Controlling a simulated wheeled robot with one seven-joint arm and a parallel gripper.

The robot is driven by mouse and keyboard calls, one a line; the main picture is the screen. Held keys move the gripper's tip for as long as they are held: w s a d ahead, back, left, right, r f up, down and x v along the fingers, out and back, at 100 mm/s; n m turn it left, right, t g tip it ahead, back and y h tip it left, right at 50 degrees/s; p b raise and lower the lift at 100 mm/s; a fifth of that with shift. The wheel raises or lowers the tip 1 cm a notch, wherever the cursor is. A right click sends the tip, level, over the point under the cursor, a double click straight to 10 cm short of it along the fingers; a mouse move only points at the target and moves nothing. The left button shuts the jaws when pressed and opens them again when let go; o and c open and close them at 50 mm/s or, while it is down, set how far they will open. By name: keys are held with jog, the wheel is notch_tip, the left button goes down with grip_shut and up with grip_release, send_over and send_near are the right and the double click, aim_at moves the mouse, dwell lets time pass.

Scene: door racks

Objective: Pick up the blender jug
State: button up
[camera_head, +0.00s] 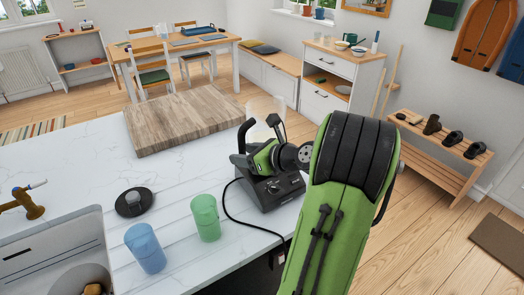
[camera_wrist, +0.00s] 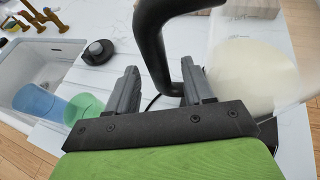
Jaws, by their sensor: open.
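The blender jug is clear and mostly see-through, with a black handle (camera_wrist: 149,40) and a pale cream body in the wrist view (camera_wrist: 242,72). In the head view its clear wall (camera_head: 263,106) shows faintly behind my gripper (camera_head: 262,140). The jug stands over a black blender base (camera_head: 270,192) on the counter. In the wrist view my gripper (camera_wrist: 161,78) is open, with the handle's lower part between its two dark fingers. I cannot tell whether a finger touches it. My arm hides part of the jug in the head view.
A green cup (camera_head: 206,218), a blue cup (camera_head: 145,248) and a black lid-like disc (camera_head: 134,202) are left of the base. A wooden board (camera_head: 185,118) lies behind. A sink (camera_head: 55,250) is at left. A black cord crosses the counter's front.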

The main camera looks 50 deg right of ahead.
jog(key=x, duration=0.3)
jog(key=shift+w+d+f, duration=0.1)
jog(key=shift+w+f, duration=0.15)
jog(key=shift+s, duration=0.15)
jog(key=shift+c, duration=0.2)
grip_shut()
dwell(0.7)
jog(key=shift+r, duration=0.1)
